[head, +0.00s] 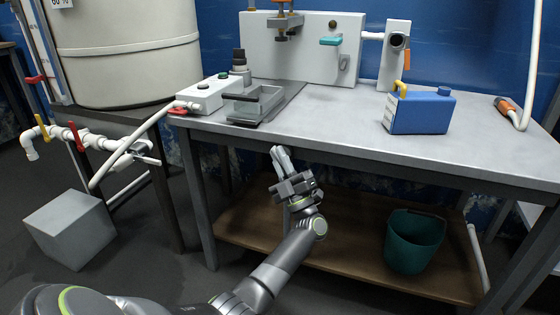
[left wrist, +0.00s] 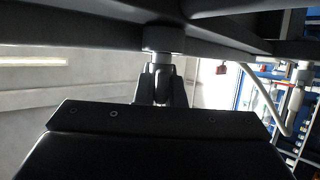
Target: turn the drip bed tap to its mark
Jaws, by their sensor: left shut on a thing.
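My left gripper (head: 280,157) points up at the front edge of the table, with its fingers close together. In the left wrist view, its dark fingers (left wrist: 160,85) are shut around a short pale fitting (left wrist: 162,57) under a grey collar and a dark beam. I cannot tell for sure whether this fitting is the drip bed tap. Its mark does not show. In the head view the fingers hide what they hold. Other taps with a yellow handle (head: 42,128) and a red handle (head: 76,136) sit on the white pipe at left. My right gripper is not in view.
The table (head: 340,130) carries a metal tray (head: 254,104), a white switch box (head: 208,95) and a blue canister (head: 420,111). Below are a wooden shelf (head: 340,270) and a green bucket (head: 413,242). A large tank (head: 125,55) and a grey block (head: 70,228) stand at left.

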